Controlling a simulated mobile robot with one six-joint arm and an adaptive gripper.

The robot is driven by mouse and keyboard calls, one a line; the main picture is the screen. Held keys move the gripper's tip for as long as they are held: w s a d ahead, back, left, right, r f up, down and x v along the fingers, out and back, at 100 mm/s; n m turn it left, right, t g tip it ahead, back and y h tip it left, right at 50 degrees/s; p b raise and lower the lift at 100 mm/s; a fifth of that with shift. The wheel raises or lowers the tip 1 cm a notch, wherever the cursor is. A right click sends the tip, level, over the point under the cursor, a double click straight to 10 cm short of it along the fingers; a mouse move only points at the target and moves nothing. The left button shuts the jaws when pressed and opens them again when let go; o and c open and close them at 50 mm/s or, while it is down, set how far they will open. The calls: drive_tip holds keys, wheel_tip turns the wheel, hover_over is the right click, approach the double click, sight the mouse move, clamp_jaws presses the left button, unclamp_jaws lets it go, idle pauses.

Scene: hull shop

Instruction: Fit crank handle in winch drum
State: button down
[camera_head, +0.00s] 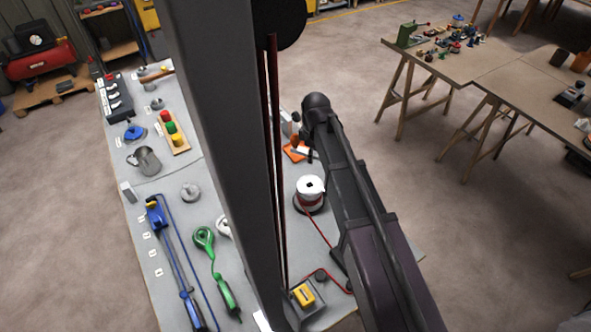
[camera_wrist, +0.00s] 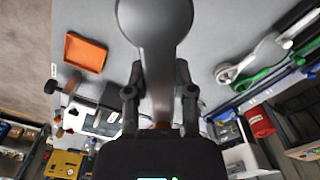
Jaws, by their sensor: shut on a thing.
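The white winch drum (camera_head: 311,184) stands upright on the grey table in the head view, with a dark base and red line running from it. I cannot make it out in the wrist view. In the wrist view my gripper (camera_wrist: 160,91) is shut on the grey crank handle (camera_wrist: 155,22). Its arm stretches away from my fingers to a broad round end at the top of the picture. A brownish part shows low between the fingers. In the head view my arm hides most of my gripper and the crank.
An orange tray (camera_wrist: 85,54) lies on the table, near a hammer-like tool (camera_wrist: 62,86). A green tool (camera_head: 204,238), a blue clamp (camera_head: 157,217), a metal jug (camera_head: 146,161) and a yellow-topped box (camera_head: 304,296) also occupy the table. Another workbench (camera_head: 470,75) stands apart at right.

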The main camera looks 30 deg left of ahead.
drive_tip(key=shift+s+a+f+n+b, duration=0.1)
drive_tip(key=shift+s+f+n+b, duration=0.05)
drive_tip(key=shift+f+n+b, duration=0.3)
drive_tip(key=shift+s+a+f+n+b, duration=0.15)
drive_tip(key=shift+f+n+b, duration=0.15)
drive_tip(key=shift+n, duration=0.25)
drive_tip(key=s+a+f+n+b, duration=0.2)
drive_tip(key=s+f+n+b, duration=0.1)
drive_tip(key=n, duration=0.6)
drive_tip(key=shift+a+f+b, duration=0.25)
drive_tip(key=shift+f+b, duration=0.55)
drive_tip(key=shift+f, duration=0.05)
drive_tip(key=shift+s+f, duration=0.1)
drive_tip(key=shift+f, duration=0.05)
drive_tip(key=shift+f+b, duration=2.15)
drive_tip(key=shift+b, duration=0.15)
drive_tip(key=shift+s+f+b, duration=0.1)
drive_tip(key=shift+f+b, duration=1.85)
idle(0.8)
